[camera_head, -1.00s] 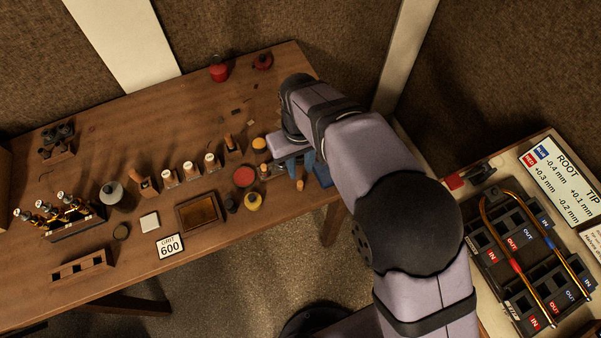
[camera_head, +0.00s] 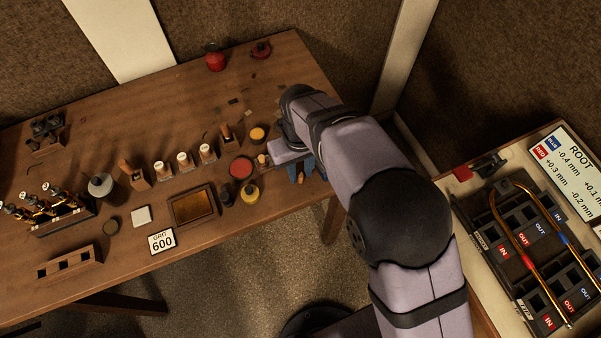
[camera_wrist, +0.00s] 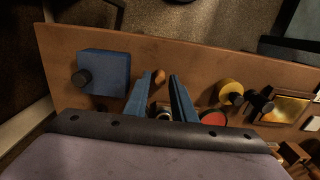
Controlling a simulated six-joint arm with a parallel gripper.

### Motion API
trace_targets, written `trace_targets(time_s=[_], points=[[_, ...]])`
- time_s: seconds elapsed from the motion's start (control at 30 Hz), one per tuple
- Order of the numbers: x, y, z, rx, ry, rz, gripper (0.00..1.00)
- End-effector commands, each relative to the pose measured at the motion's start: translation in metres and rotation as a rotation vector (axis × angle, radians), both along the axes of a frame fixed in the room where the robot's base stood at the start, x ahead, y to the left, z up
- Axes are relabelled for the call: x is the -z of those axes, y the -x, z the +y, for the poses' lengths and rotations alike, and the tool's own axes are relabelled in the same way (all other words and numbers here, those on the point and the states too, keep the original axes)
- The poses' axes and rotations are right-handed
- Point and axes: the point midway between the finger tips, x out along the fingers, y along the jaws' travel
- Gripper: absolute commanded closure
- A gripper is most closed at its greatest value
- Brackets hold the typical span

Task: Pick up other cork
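A small tan cork (camera_wrist: 159,76) shows between the tips of my gripper's blue fingers in the wrist view. I see a gap between the fingers, and I cannot tell whether either touches the cork. Another small tan piece (camera_head: 262,158) stands just left of the gripper; I cannot tell whether it is a cork.
A blue block (camera_wrist: 105,70) with a black knob sits close to one finger. On the other side are a yellow jar (camera_wrist: 230,92) and a red disc (camera_wrist: 213,118). An amber tray (camera_head: 193,207) and several labelled bottles stand farther left. The bench (camera_head: 290,215) ends just in front.

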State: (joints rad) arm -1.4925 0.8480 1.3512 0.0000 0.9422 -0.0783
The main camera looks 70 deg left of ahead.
Motion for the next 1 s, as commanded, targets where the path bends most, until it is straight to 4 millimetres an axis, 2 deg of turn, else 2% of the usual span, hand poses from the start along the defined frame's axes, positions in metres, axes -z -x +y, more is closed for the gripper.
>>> trace_targets(time_s=[0.73,0.77,0.83,1.0], points=[[-0.0004,0.0,-0.0001,0.0,0.0,0.0,0.77],[-0.0005,0.0,-0.0001,0.0,0.0,0.0,0.81],[-0.0005,0.0,-0.0001,0.0,0.0,0.0,0.98],[-0.0005,0.0,-0.0001,0.0,0.0,0.0,1.0]])
